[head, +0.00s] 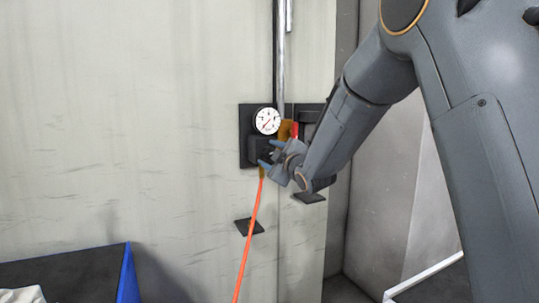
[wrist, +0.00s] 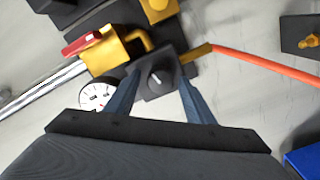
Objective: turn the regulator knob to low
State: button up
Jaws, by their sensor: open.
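The regulator is a dark block (head: 258,146) on a black wall plate, below a round white gauge (head: 267,120). The wrist view shows its dark knob (wrist: 155,80) with a light pointer mark, and the gauge (wrist: 97,94) partly behind a finger. My gripper (wrist: 158,78) is open, its two blue fingers on either side of the knob with nothing clearly gripped. I cannot tell whether the fingers touch it. In the head view my gripper (head: 266,154) is at the block's right side, and the knob cannot be made out there.
A brass valve (wrist: 108,50) with a red handle (wrist: 88,42) sits beside the regulator, joined to a metal pipe (head: 282,60). An orange hose (head: 247,235) hangs below. Small dark brackets (head: 249,227) are on the wall. A blue-edged bin (head: 128,275) stands lower left.

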jog(key=c, duration=1.1)
jog(key=shift+o, duration=0.2)
jog(key=shift+m, duration=0.4)
jog(key=m+b, duration=0.1)
jog(key=m, duration=0.2)
jog(key=shift+m, duration=0.4)
jog(key=m+b, duration=0.1)
jog(key=m, duration=0.4)
jog(key=m+p, duration=0.1)
jog(key=m, duration=0.5)
jog(key=shift+d, duration=0.1)
jog(key=m+p, duration=0.1)
jog(key=m, duration=0.3)
jog(key=shift+m, duration=0.3)
